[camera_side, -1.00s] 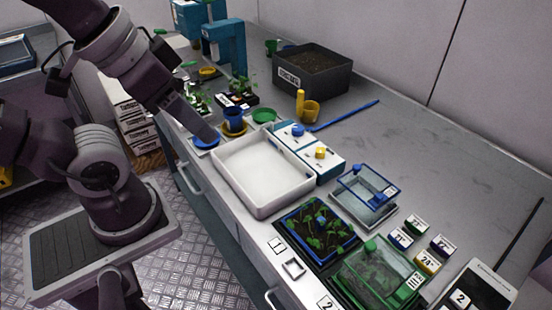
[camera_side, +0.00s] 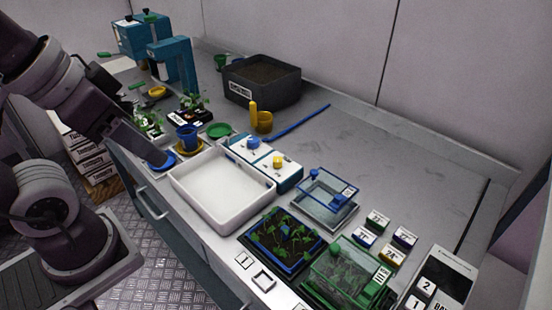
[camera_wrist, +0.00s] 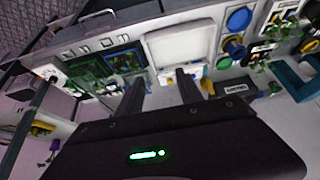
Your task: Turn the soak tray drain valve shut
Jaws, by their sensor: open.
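The white soak tray (camera_side: 182,188) stands on the bench, and it also shows in the wrist view (camera_wrist: 148,48). Along its far side are two white-and-blue boxes, one with a blue knob (camera_side: 253,142) and one with a yellow knob (camera_side: 278,161). Their markings are too small to read, so I cannot tell which is the drain valve or how it is set. My gripper (camera_side: 160,156) appears near the tray's left corner in the side view, apart from both knobs. In the wrist view my gripper (camera_wrist: 161,76) is open and empty, its fingers partly hiding the boxes.
A blue cup (camera_side: 187,137) and a green saucer (camera_side: 219,130) stand by the tray's left end. Clear-lidded boxes (camera_side: 325,195) and a seedling tray (camera_side: 252,245) stand to the right.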

